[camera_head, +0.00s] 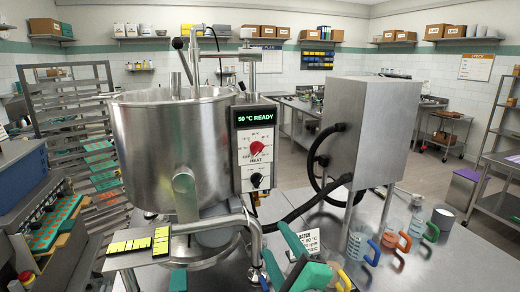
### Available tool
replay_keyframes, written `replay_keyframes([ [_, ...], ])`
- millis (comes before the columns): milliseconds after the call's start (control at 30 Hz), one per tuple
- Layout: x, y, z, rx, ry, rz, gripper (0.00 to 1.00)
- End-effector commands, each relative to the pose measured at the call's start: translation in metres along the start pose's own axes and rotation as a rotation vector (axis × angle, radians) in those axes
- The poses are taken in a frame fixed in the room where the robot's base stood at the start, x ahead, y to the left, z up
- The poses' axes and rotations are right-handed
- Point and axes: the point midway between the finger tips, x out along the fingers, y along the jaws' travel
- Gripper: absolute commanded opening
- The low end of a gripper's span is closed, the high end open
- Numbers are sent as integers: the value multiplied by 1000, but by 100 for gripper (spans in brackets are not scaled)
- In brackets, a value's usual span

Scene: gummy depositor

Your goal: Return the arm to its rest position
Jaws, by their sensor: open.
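My gripper (272,238) shows at the bottom middle, close to the camera. Its teal fingers look apart, with nothing visible between them. It points away from me, in front of the kettle's control panel and above the steel table. The rest of my arm is mostly outside the picture. The large steel kettle (165,140) stands just beyond, to the upper left of the gripper.
A steel box (372,130) on legs with black hoses stands right of the kettle. Jugs with coloured handles (362,249) stand on the steel table (430,265) at right. A small batch sign (308,243) is beside my gripper. A tray rack (75,110) stands at left.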

Motion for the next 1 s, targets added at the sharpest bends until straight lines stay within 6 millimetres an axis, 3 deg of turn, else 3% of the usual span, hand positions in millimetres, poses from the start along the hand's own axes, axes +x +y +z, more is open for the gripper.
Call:
replay_keyframes([
  [267,-2,31,-22,-94,51,6,55],
  [467,-8,65,-43,-206,103,17,55],
  [767,-38,145,-82,-497,204,64,55],
  [1000,-77,205,-102,-751,262,119,55],
])
